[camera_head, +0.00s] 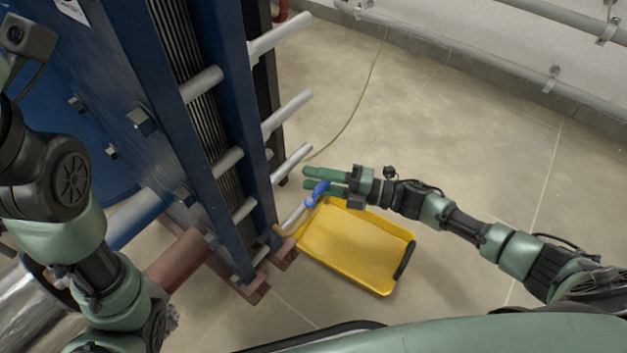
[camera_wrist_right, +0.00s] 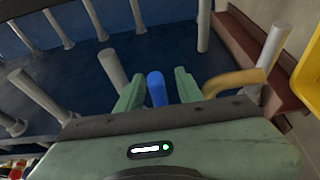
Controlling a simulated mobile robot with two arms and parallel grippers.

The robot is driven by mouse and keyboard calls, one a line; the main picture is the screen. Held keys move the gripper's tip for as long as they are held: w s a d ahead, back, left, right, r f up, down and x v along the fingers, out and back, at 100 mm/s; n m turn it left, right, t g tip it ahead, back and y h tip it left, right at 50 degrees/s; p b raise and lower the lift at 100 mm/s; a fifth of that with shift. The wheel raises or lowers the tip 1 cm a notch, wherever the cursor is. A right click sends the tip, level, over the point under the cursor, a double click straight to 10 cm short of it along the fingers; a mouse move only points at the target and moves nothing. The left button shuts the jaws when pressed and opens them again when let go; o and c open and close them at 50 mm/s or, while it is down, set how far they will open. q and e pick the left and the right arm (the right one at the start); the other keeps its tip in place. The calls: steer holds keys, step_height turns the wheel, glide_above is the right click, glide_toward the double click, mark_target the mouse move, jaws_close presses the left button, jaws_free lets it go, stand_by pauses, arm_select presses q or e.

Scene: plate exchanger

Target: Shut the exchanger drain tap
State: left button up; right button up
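The exchanger drain tap has a blue handle (camera_head: 317,193) low beside the blue plate exchanger (camera_head: 165,130). In the right wrist view the handle (camera_wrist_right: 156,88) stands between my two green fingers, with a gap showing on its right side. My right gripper (camera_head: 308,180) is open around the handle; whether a finger touches it I cannot tell. An ochre curved spout (camera_wrist_right: 235,80) lies right of the fingers in the wrist view. My left arm is at the left of the head view, but its gripper is out of view.
A yellow tray (camera_head: 350,252) with a black handle sits on the floor below my right gripper. Grey rods (camera_head: 288,113) stick out from the exchanger. A thin yellow-green cable (camera_head: 352,115) lies on the floor. The floor to the right is clear up to the wall pipes.

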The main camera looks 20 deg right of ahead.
steer(key=shift+w+a, duration=0.1)
steer(key=shift+a, duration=0.1)
jaws_close()
stand_by(1.4)
